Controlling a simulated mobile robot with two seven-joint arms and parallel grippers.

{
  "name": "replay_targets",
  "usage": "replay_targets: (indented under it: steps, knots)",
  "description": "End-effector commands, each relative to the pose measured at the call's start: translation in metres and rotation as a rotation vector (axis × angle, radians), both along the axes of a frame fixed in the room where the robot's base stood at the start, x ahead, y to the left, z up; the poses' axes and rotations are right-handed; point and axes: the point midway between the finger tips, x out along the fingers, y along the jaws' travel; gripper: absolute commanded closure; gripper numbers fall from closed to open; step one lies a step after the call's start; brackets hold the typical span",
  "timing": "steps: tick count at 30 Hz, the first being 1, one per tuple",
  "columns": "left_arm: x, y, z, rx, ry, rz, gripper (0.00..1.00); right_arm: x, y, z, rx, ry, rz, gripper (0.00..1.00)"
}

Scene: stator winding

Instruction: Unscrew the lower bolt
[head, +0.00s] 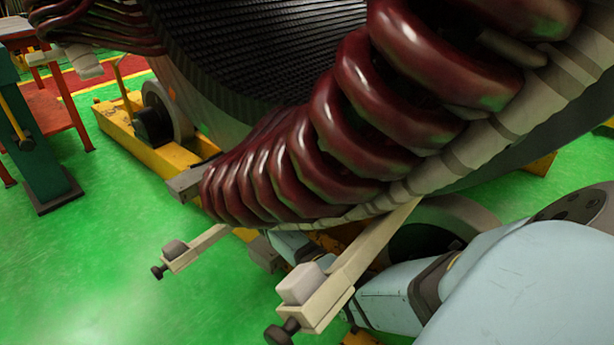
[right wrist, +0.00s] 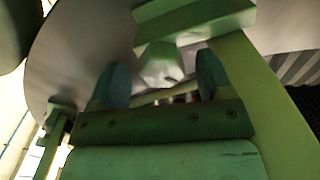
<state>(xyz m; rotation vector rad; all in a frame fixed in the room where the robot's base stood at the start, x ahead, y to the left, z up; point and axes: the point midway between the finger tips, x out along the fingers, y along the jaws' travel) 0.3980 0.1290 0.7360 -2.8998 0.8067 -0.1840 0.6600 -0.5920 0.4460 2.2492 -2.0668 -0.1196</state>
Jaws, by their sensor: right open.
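Two pale bracket arms stick out below the dark red coils. Each carries a dark-headed bolt at its outer end: one on the left bracket (head: 160,271), one on the nearer, lower bracket (head: 282,332). In the right wrist view, my right gripper (right wrist: 162,66) is open, with a dark finger on each side. A pale, faceted bolt-like piece (right wrist: 158,75) shows between or just beyond the fingers, under a greenish bar (right wrist: 195,22). I cannot tell which bolt this is, or whether the fingers touch it. In the head view my right gripper's fingers are hidden behind the bracket. My left gripper is out of view.
The large stator with its red coils (head: 345,100) fills the top and hangs close over my right arm. A yellow roller stand (head: 180,155) supports it. A red table (head: 50,110) and a green post (head: 40,150) stand at left. Green floor (head: 100,270) is clear at lower left.

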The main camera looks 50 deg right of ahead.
Motion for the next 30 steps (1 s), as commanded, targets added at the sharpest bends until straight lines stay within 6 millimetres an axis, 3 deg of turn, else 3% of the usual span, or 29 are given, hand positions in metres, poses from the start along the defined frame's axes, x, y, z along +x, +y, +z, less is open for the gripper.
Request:
replay_targets:
  steps: [5, 14, 18, 21, 30]
  knots:
    - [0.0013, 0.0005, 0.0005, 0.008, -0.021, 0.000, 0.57, 0.0017, -0.0128, 0.0001, 0.000, -0.001, 0.001, 0.27]
    - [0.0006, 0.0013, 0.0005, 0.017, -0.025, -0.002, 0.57, 0.0016, -0.0146, 0.0006, 0.000, -0.001, 0.001, 0.27]
    - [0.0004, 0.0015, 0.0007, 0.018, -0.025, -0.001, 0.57, 0.0016, -0.0145, 0.0005, 0.000, -0.001, 0.001, 0.59]
    - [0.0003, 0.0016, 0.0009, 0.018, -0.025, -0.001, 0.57, 0.0016, -0.0144, 0.0005, 0.000, 0.000, 0.001, 0.77]
    - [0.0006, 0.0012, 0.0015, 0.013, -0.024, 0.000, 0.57, 0.0014, -0.0144, 0.0006, -0.005, 0.038, 0.002, 0.76]
